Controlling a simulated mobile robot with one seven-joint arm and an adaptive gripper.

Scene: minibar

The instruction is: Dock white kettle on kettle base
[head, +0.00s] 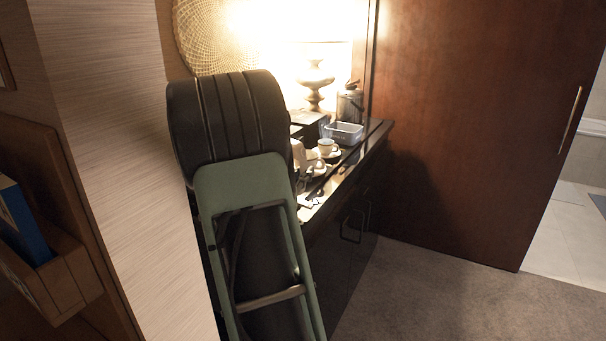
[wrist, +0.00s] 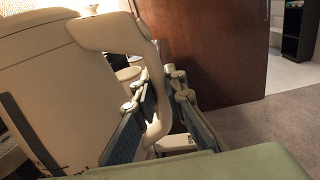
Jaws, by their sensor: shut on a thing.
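The white kettle (wrist: 62,85) fills the left of the wrist view, with its handle arching to the right. My gripper (wrist: 158,78) has its two fingers on either side of that handle and is shut on it. In the head view my own arm covers most of this area; a pale part that appears to be the kettle (head: 298,154) shows just right of the arm. I cannot make out the kettle base in either view, nor tell whether the kettle touches anything below.
The dark minibar counter (head: 349,170) carries a cup (head: 327,147) on a saucer, a grey box (head: 343,132), a dark canister (head: 350,104) and a lit lamp (head: 314,80). A brown door (head: 460,120) stands right. The carpet in front (head: 430,295) is clear.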

